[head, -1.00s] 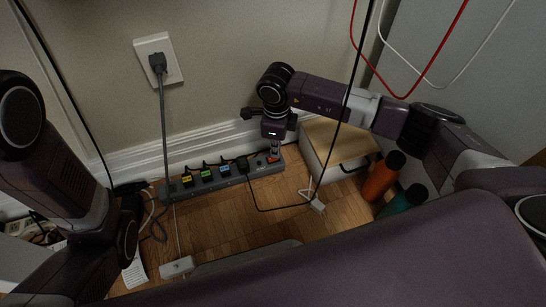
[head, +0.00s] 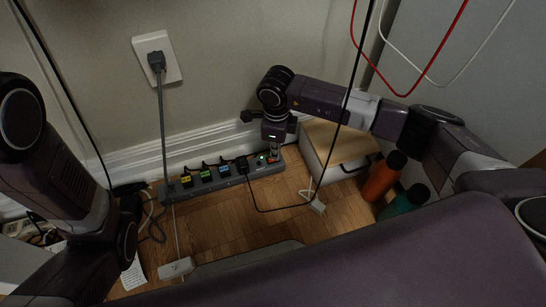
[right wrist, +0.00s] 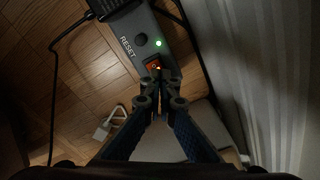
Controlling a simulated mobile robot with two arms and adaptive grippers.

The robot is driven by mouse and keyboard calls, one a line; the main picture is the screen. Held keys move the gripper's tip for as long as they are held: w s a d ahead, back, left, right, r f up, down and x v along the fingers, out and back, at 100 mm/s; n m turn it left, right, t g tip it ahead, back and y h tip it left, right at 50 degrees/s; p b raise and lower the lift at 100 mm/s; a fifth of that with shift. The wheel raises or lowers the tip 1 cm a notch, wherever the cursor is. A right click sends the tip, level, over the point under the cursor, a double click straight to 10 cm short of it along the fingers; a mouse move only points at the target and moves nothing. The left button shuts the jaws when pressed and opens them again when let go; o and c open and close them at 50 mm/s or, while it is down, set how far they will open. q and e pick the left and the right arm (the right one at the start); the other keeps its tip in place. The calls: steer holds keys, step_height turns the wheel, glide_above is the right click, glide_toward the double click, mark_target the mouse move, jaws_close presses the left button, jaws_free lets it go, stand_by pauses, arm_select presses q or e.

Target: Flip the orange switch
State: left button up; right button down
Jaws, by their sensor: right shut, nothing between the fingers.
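The orange switch (right wrist: 153,64) is at the end of the grey power strip (head: 227,181), next to a RESET button (right wrist: 141,39). A small green light (right wrist: 158,43) glows beside the switch; it also shows in the head view. My right gripper (right wrist: 157,78) is shut and empty, with its fingertips at the edge of the switch. They partly cover it, and I cannot tell if they touch. In the head view the right gripper (head: 273,153) points down at the strip's right end. My left arm shows at the left edge of the head view; its fingers are not visible.
Several labelled plugs sit in the strip. A wall outlet (head: 158,59) holds a grey plug. A box (head: 332,146), an orange bottle (head: 384,177) and a teal bottle (head: 405,200) stand at the right. Black, red and white cables hang across the view. Wood floor lies in front of the strip.

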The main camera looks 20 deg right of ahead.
steer(key=shift+r+p, duration=3.1)
steer(key=shift+r, duration=0.3)
